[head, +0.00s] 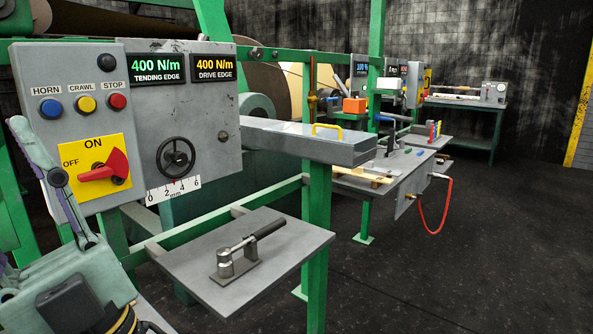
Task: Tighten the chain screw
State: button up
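I cannot single out a chain screw for certain. A thin upright red and brass fitting (312,100) stands by the green post behind the control panel; it is too small to tell what it is. A metal tool with a black handle (248,250) lies on the grey shelf (205,285), its head on a small plate. My gripper (38,160) shows at the left edge, in front of the control panel and left of the shelf. One finger is plain; the other is mostly outside the picture, so its opening and any held thing are hidden.
A grey box beam (305,140) with a yellow handle juts right. Further benches (400,175) stand behind. Dark floor at right is clear.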

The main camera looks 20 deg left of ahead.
aim_at(257, 53)
jog(key=u, duration=1.05)
